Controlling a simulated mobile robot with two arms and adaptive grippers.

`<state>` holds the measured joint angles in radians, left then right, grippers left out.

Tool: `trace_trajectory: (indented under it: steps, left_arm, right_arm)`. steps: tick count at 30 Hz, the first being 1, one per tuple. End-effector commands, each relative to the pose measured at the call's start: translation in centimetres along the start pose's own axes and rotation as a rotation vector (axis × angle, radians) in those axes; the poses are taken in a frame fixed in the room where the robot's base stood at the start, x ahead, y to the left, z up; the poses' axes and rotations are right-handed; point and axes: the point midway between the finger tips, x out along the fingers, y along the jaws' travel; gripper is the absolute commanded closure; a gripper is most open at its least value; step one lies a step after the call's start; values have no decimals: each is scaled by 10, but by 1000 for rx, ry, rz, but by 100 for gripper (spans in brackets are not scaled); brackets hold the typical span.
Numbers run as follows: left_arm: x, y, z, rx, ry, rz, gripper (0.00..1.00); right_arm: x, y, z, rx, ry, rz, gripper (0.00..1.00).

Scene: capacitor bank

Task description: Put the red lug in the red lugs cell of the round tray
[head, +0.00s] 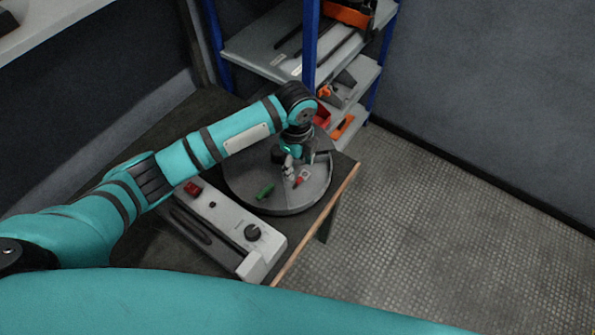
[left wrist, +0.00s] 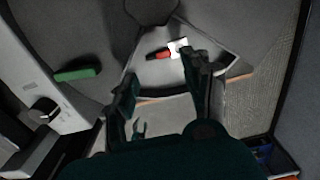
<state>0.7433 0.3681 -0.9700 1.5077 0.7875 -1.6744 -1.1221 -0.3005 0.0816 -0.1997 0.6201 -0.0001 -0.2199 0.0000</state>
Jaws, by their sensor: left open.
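The round grey tray (head: 239,187) stands on the table. The red lug (head: 299,181) lies on it, touching or right beside a white label (head: 305,173) whose writing I cannot read. In the left wrist view the red lug (left wrist: 158,54) lies flat in a wedge-shaped cell with the white label (left wrist: 178,47) at its right end. My left gripper (left wrist: 160,76) is open, with its fingers above and either side of that cell, nothing between them. In the head view the left gripper (head: 295,166) points down over the tray. My right gripper is out of view.
A green lug (head: 265,192) lies in a neighbouring part of the tray. A grey device with a black knob (head: 252,232) and a red switch (head: 193,188) sits left of the tray. Shelving with blue posts (head: 311,45) stands behind. The floor to the right is clear.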

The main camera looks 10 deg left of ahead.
Motion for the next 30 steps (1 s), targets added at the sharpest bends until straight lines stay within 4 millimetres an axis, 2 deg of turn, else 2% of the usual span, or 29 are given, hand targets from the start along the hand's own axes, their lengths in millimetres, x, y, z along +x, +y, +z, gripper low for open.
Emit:
trace_trajectory:
  steps: [1,6,12,30]
  left_arm:
    - [-12,-1,0,1,-1,-4,51]
    - [-47,-1,0,1,-1,-4,51]
    - [-71,0,0,0,0,-1,51]
    - [-76,0,0,1,0,1,51]
  right_arm:
    - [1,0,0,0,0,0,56]
    - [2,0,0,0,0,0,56]
    - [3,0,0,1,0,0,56]
    - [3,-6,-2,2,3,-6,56]
